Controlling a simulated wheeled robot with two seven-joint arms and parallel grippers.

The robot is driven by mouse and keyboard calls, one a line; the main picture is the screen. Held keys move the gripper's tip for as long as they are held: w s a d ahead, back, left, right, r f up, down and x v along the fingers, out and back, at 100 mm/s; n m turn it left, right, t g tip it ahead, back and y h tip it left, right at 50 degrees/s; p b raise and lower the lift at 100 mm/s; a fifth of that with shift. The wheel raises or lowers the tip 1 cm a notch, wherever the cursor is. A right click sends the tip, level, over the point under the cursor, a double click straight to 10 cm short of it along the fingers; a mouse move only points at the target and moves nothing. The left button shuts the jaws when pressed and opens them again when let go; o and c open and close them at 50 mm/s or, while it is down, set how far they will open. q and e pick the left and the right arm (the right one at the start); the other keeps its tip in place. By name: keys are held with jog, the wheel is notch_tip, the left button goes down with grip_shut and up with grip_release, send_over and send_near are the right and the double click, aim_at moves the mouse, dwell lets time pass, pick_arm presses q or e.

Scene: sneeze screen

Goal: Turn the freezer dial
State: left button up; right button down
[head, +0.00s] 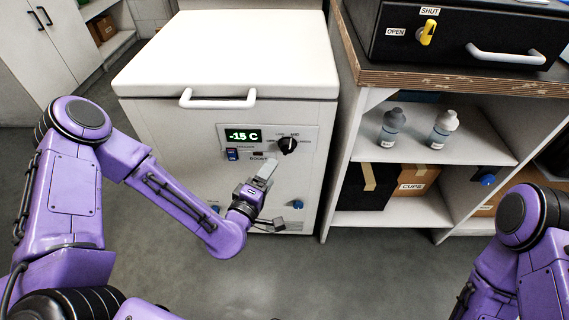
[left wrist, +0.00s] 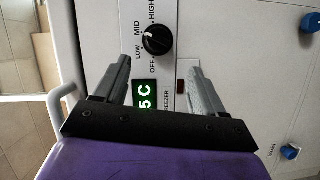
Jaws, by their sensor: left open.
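The freezer dial (head: 287,146) is a round black knob on the front panel of the white chest freezer (head: 150,140). It also shows in the left wrist view (left wrist: 156,42), with OFF, LOW, MID and HIGH marked around it. Its white mark appears to point near MID. A display (head: 243,136) beside it reads -15 C in green. My left gripper (head: 272,195) is open and empty, below the dial in the head view. In the left wrist view its fingers (left wrist: 160,66) are spread, with the dial beyond the tips and not between them. My right gripper is out of view.
The freezer's lid (head: 220,55) is shut, with a white handle (head: 218,102). A blue rocker switch (head: 232,154) sits under the display. A wooden-topped shelf unit (head: 350,150) with bottles and boxes stands close on the right. The floor before the freezer is clear.

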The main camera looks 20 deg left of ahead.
aim_at(285, 151)
pick_arm(q)
jog(key=w, duration=0.6)
jog(key=w+d, duration=0.1)
jog(key=w, duration=0.3)
jog(key=shift+d+f, duration=0.1)
jog(key=shift+f, duration=0.1)
jog(key=c, duration=1.1)
